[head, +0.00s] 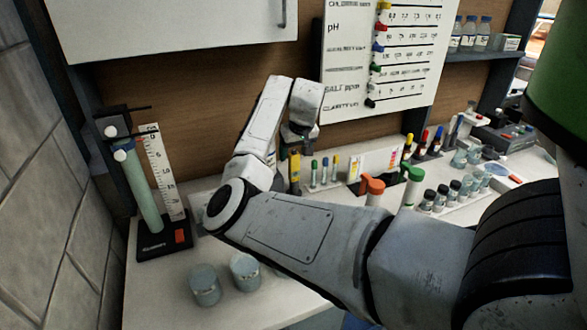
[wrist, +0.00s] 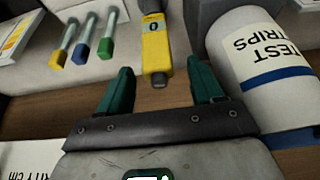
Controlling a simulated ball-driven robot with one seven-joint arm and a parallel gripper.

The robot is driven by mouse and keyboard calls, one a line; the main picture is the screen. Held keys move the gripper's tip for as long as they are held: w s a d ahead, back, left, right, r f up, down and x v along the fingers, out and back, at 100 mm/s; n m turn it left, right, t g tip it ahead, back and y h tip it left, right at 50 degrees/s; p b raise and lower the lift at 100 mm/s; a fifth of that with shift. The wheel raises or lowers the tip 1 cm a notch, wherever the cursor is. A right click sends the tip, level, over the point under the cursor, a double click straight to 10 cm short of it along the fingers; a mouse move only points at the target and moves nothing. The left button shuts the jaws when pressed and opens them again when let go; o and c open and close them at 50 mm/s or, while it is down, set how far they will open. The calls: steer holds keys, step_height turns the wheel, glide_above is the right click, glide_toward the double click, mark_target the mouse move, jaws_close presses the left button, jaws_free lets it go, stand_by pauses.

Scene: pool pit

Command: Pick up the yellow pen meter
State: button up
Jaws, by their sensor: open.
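The yellow pen meter (head: 294,168) stands upright at the back of the bench, just below my gripper (head: 293,145) in the head view. That end points into the gap between the two green fingers of my gripper (wrist: 160,82). The fingers are open, one on each side, with clear space between each finger and the meter. Nothing is held. My arm hides part of the bench in front of the meter.
A test strips bottle (wrist: 255,60) is close beside the right finger in the wrist view. Several capped vials (wrist: 82,40) stand to the left. A tube stand (head: 163,235), grey jars (head: 205,284) and orange- and green-topped bottles (head: 373,190) are also on the bench.

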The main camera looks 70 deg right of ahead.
mark_target(293, 160)
steer(key=x, duration=0.4)
steer(key=shift+s+a+f+p, duration=0.1)
steer(key=shift+s+f+p, duration=0.1)
steer(key=shift+p, duration=0.2)
steer(key=shift+c, duration=0.2)
steer(key=shift+r, duration=0.1)
steer(key=c, duration=1)
